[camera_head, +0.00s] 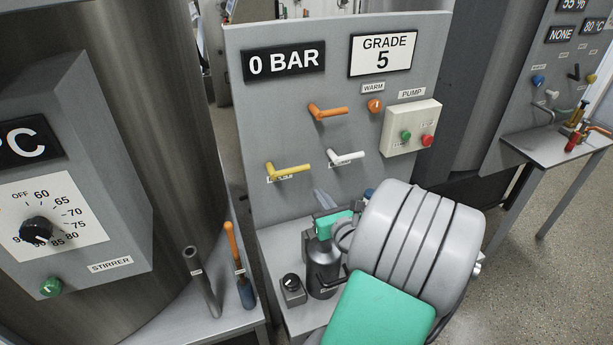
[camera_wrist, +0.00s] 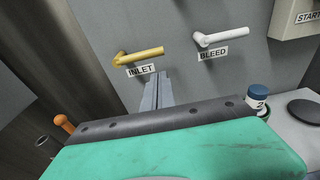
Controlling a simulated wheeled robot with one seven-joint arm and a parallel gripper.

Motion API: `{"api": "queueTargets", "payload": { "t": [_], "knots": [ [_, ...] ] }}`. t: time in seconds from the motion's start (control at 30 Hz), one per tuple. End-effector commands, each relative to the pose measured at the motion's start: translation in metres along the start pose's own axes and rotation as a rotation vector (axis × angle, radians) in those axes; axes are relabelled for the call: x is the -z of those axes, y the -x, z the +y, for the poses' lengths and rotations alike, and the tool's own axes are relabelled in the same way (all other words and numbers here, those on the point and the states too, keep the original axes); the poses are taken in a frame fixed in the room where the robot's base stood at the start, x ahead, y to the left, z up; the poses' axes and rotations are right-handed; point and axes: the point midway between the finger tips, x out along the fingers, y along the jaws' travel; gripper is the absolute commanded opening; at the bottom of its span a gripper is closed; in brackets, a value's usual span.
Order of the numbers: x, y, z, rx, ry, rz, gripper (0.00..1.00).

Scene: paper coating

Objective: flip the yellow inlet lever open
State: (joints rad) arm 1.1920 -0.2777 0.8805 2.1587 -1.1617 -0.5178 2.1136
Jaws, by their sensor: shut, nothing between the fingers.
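The yellow inlet lever (camera_head: 288,171) is on the grey panel at its lower left, lying nearly level with its handle pointing right. In the wrist view the yellow lever (camera_wrist: 139,55) sits above the INLET label (camera_wrist: 140,70). My gripper (camera_head: 324,198) is below and to the right of the lever in the head view. In the wrist view my gripper's fingers (camera_wrist: 157,88) are together, empty, pointing at the panel just under the lever's handle end. I cannot tell whether they touch it.
The white bleed lever (camera_head: 345,157) is close to the right of the yellow one, and an orange lever (camera_head: 327,112) is above. The pump button box (camera_head: 412,128) is further right. A dark jug (camera_head: 322,272) and a small black-capped container (camera_head: 292,288) stand below on the shelf.

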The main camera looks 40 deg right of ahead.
Motion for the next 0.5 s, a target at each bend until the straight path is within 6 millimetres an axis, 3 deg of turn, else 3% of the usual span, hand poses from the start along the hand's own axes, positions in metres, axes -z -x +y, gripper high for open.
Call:
{"api": "queueTargets", "payload": {
  "t": [0.27, 0.5],
  "knots": [
    [-0.001, -0.011, 0.001, -0.005, 0.007, 0.002, 0.00],
    [-0.001, -0.058, 0.003, -0.009, 0.008, 0.003, 0.00]
  ]
}}
